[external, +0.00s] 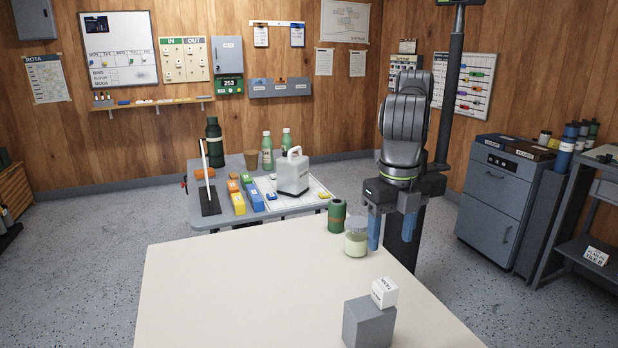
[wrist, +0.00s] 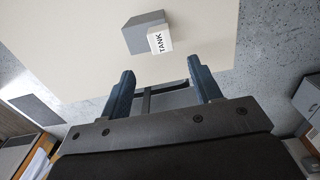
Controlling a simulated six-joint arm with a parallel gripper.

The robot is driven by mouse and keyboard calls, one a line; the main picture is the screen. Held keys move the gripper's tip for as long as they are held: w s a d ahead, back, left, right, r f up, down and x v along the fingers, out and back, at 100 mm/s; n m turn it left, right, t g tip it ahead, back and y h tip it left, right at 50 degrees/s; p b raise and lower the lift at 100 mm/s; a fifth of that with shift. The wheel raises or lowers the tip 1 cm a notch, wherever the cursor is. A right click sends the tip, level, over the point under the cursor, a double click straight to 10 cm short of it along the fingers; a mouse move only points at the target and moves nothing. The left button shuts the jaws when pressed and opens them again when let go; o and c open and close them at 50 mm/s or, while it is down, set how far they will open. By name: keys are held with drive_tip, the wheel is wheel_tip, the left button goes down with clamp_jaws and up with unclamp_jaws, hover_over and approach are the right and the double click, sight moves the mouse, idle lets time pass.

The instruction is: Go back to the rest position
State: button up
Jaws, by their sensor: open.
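My gripper (external: 391,230) hangs with its blue fingers pointing down at the right edge of the cream table (external: 220,290). It also shows in the wrist view (wrist: 163,85), with the two blue fingers wide apart and nothing between them.
A glass jar (external: 356,240) and a green can (external: 337,216) stand at the table's far right corner, close to my gripper. A grey side table (external: 205,215) behind holds bottles, a white jug (external: 292,175) and coloured blocks. The left and middle of the cream table are clear.

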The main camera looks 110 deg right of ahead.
sight(385, 283)
wheel_tip(385, 283, down, 12)
drive_tip(key=shift+f, duration=0.1)
drive_tip(key=shift+r, duration=1.9)
